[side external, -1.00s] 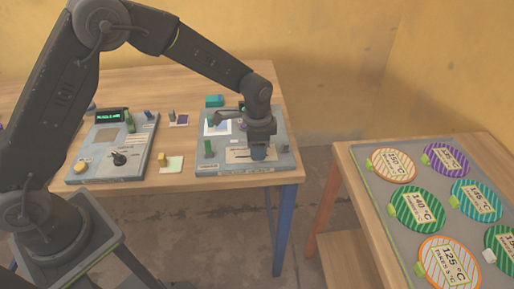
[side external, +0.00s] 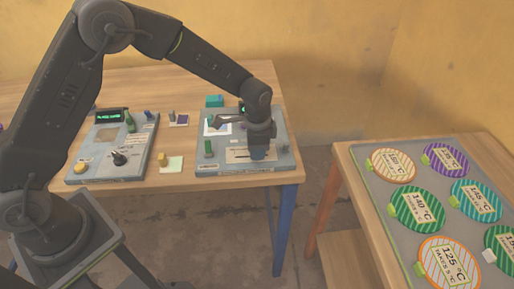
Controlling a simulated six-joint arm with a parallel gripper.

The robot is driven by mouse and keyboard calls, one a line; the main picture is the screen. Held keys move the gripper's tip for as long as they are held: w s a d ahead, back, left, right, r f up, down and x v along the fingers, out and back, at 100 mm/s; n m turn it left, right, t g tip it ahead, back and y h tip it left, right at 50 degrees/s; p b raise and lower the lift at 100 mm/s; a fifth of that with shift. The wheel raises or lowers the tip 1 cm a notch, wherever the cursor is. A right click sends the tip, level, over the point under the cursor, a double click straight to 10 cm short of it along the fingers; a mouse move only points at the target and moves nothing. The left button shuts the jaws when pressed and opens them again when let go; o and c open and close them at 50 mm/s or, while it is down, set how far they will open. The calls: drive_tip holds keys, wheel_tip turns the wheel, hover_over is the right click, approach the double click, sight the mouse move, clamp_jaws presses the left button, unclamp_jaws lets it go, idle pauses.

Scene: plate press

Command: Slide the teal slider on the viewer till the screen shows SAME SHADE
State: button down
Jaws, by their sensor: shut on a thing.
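The grey viewer panel (side external: 215,167) lies on the wooden table, right of the other panel. My gripper (side external: 258,151) is low over its front right part, shut on a small blue-teal piece (side external: 258,154) that seems to be the teal slider. The slot and most of the piece are hidden by the fingers. A pale label plate (side external: 236,156) lies just left of the fingers. The viewer's screen is mostly hidden behind my wrist; no words can be read on it.
A green peg (side external: 208,147) stands on the viewer's left part. A teal block (side external: 214,101) sits behind it. Left is another panel (side external: 100,165) with a lit display, a black knob and a yellow button. A side table (side external: 375,210) at right holds several striped discs.

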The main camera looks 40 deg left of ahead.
sight(246, 157)
drive_tip(key=shift+a, duration=0.1)
drive_tip(key=shift+s+a, duration=1)
drive_tip(key=shift+s, duration=0.05)
drive_tip(key=c, duration=0.9)
unclamp_jaws()
wheel_tip(246, 157, up, 14)
drive_tip(key=shift+f, duration=0.1)
